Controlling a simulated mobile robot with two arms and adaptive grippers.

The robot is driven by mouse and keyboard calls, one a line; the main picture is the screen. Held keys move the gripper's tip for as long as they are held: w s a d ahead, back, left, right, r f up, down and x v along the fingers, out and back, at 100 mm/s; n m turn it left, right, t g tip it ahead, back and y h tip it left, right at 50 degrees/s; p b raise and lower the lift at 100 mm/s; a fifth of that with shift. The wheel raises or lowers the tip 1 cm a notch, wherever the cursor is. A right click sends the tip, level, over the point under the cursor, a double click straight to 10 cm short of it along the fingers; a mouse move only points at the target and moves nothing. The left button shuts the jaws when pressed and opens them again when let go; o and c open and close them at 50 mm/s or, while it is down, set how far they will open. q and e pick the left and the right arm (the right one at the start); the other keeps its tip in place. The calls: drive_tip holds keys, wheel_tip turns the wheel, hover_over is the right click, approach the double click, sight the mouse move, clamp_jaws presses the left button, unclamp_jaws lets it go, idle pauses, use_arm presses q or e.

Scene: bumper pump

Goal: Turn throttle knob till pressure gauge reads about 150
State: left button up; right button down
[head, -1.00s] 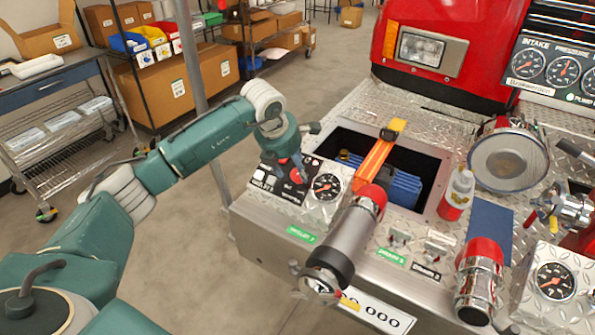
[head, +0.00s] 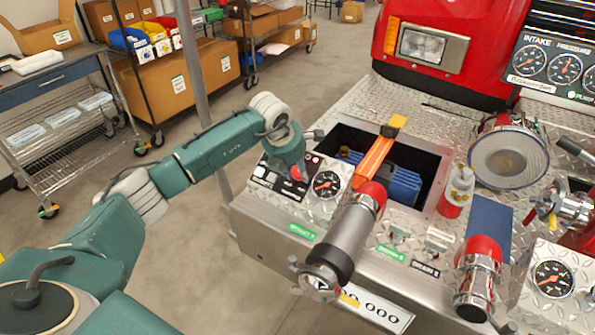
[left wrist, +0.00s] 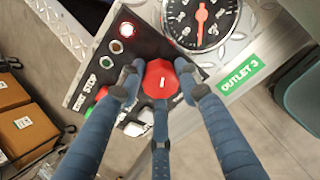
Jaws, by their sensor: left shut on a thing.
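The red throttle knob (left wrist: 160,78) sits on a black control panel, seen close up in the left wrist view. My left gripper (left wrist: 158,82) is shut on it, with blue fingers on either side and one below. In the head view, my left gripper (head: 298,174) is over the panel (head: 272,183), and its wrist hides most of the knob. The pressure gauge (head: 326,184) is just right of the panel. In the left wrist view the gauge (left wrist: 200,20) is cut by the top edge; its red needle shows, but I cannot read the value.
A grey nozzle (head: 345,240) with a red collar stands right of the gauge. Behind is an open bay (head: 430,160) with an orange strap (head: 374,160). A green "Outlet 3" label (left wrist: 242,74) lies beside the gauge. Open floor is left of the bumper.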

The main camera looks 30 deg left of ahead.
use_arm(q)
drive_tip(key=shift+f+n+b, duration=0.3)
drive_tip(key=shift+n+b, duration=0.1)
drive_tip(key=shift+n, duration=0.3)
drive_tip(key=shift+s+r, duration=0.1)
drive_tip(key=shift+r, duration=0.05)
use_arm(e)
drive_tip(key=shift+w+f, duration=0.5)
drive_tip(key=shift+f, duration=0.2)
use_arm(q)
drive_tip(key=o, duration=1.1)
drive_tip(key=shift+o, duration=0.2)
drive_tip(key=shift+r, duration=0.15)
drive_tip(key=shift+s+r, duration=0.1)
drive_tip(key=shift+r, duration=0.3)
drive_tip(key=v, duration=1.1)
use_arm(e)
drive_tip(key=shift+s, duration=0.1)
use_arm(q)
drive_tip(key=shift+s+a+f, duration=0.1)
drive_tip(key=shift+s+a, duration=0.05)
use_arm(e)
drive_tip(key=shift+a, duration=0.1)
